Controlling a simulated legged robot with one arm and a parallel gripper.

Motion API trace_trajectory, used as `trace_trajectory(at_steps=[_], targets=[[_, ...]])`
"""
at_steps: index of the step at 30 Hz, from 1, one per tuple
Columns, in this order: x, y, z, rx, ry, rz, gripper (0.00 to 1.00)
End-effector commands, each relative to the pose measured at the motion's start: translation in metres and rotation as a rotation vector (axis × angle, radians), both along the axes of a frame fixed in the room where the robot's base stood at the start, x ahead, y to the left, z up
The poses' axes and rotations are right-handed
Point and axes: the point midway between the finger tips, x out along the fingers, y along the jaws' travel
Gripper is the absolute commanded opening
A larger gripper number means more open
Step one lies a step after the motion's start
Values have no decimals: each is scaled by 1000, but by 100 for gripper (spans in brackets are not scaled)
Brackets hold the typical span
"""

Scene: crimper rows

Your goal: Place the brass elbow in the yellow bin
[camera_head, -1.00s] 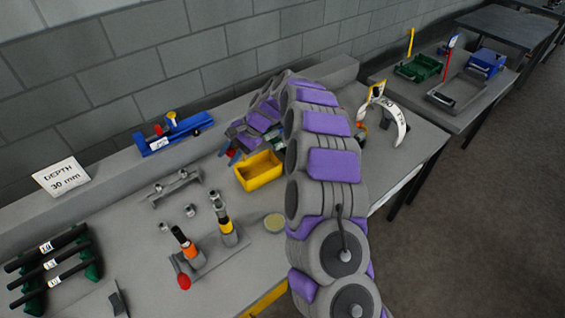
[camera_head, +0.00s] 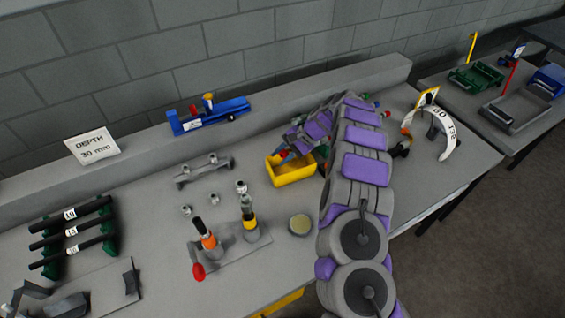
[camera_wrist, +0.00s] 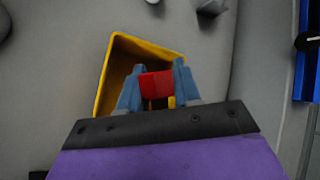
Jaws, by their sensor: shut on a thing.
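The yellow bin (camera_head: 291,175) stands on the bench beside my arm in the head view. In the wrist view the yellow bin (camera_wrist: 104,84) lies beyond my fingers, open side facing me. My gripper (camera_wrist: 156,84) has blue fingers shut on a red piece (camera_wrist: 156,86), held over or in the bin's opening; I cannot tell its height. In the head view my gripper (camera_head: 286,154) is at the bin's back rim, partly hidden. The held piece looks red, and I cannot make out a brass elbow for certain.
A blue fixture (camera_head: 208,116) stands behind the bin. A grey bracket (camera_head: 203,170), small fittings, two upright tools (camera_head: 250,222) and a round pale disc (camera_head: 300,224) are to the left and front. A white arch (camera_head: 443,135) stands to the right.

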Motion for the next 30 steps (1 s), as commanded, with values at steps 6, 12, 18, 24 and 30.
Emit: trace_trajectory(at_steps=[6, 12, 18, 24, 30], targets=[[1, -3, -28, 2, -1, -1, 0], [1, 1, -30, -1, -2, -2, 0], [1, 1, -32, -2, -1, -2, 35], [1, -1, -32, 0, -1, -2, 55], [1, -2, -31, 1, -1, -2, 58]])
